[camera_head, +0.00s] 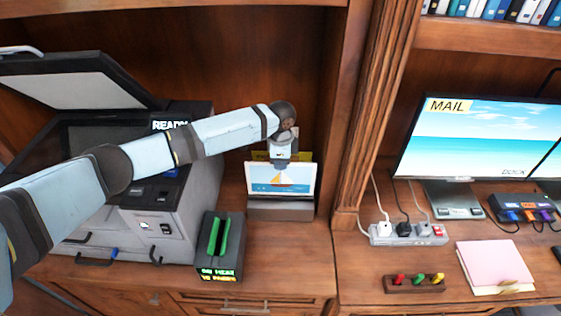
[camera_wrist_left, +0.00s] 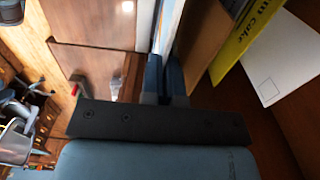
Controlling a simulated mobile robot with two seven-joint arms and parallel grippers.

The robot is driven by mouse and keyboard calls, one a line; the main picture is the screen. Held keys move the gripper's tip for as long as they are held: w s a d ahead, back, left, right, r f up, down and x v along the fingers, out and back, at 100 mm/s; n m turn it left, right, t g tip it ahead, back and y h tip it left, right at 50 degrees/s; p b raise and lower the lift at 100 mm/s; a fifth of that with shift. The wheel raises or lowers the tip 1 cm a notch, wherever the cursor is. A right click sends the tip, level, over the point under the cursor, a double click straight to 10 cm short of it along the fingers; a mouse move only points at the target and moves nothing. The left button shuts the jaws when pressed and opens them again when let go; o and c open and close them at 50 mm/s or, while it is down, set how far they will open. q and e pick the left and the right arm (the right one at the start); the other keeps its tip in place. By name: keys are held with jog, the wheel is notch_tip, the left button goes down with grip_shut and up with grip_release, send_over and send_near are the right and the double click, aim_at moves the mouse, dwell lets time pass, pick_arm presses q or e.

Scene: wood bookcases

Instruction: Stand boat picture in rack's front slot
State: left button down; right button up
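The boat picture (camera_head: 283,181), a white-framed sailboat on blue water, is upright at the grey rack (camera_head: 281,210). Its lower edge meets the rack's top front; I cannot tell whether it sits inside the front slot. My left gripper (camera_head: 281,158) points down at the picture's top edge. In the left wrist view the gripper's dark blue fingers (camera_wrist_left: 164,80) close on either side of the picture's thin edge (camera_wrist_left: 167,30). Behind the picture stand a brown panel (camera_wrist_left: 196,38), a yellow card (camera_wrist_left: 234,40) and a white envelope (camera_wrist_left: 285,65). My right gripper is not in view.
A grey printer (camera_head: 175,205) with a raised lid stands left, under my left arm. A dark box with green slots (camera_head: 220,245) is left of the rack. A wooden post (camera_head: 372,110) is to the right. Beyond it are a power strip (camera_head: 408,234) and a monitor (camera_head: 480,135).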

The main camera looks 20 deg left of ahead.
aim_at(281, 175)
pick_arm(q)
jog(key=shift+p, duration=0.4)
jog(key=shift+f+b, duration=1.2)
jog(key=shift+f, duration=1.8)
jog(key=shift+r, duration=0.15)
jog(key=shift+r+p, duration=2.55)
jog(key=shift+p, duration=1.05)
